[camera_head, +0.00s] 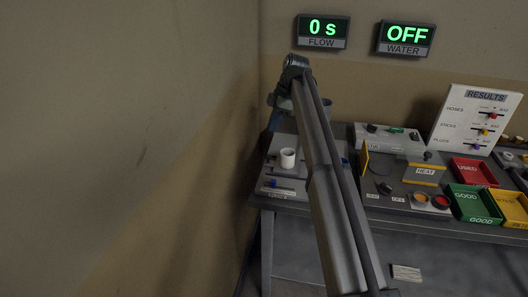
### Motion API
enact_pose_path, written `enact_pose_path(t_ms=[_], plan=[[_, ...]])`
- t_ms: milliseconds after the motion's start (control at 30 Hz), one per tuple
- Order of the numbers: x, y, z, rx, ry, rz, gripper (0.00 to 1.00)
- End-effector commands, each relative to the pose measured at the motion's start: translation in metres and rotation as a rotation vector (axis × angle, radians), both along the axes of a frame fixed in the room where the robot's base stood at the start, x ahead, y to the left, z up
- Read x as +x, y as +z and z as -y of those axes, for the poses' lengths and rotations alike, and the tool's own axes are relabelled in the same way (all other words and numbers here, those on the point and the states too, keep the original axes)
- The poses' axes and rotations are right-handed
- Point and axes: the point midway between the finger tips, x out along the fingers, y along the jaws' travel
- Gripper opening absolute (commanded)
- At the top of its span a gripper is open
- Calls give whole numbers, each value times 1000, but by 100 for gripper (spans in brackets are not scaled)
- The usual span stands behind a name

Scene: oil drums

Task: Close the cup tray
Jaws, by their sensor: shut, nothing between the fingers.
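A white cup (288,158) stands upright on the grey unit at the left end of the table. I take the flat grey piece under and around it to be the cup tray (284,187); how far out it sits is too small to tell. My arm crosses the view from the bottom to the back of the table. My gripper (284,88) is shut and empty at the arm's far end, behind and above the cup and apart from it. Its fingertips are small, dark and mostly hidden.
The wall is close on the left. Wall displays read 0 s (322,31) and OFF (406,37). A results board (476,118) stands behind.

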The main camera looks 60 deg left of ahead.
Motion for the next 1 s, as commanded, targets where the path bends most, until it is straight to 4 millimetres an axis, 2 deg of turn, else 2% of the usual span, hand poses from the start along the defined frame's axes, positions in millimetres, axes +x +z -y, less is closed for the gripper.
enact_pose_path(t_ms=[33,100,200,433,900,1000], plan=[[-15,-5,-5,9,35,-4,0],[-27,-9,-10,19,68,-7,0],[-36,-13,-13,28,92,-11,0],[-44,-34,-15,28,95,-11,0],[-69,-109,-23,26,92,-10,0],[-52,-108,-19,28,89,-10,0]])
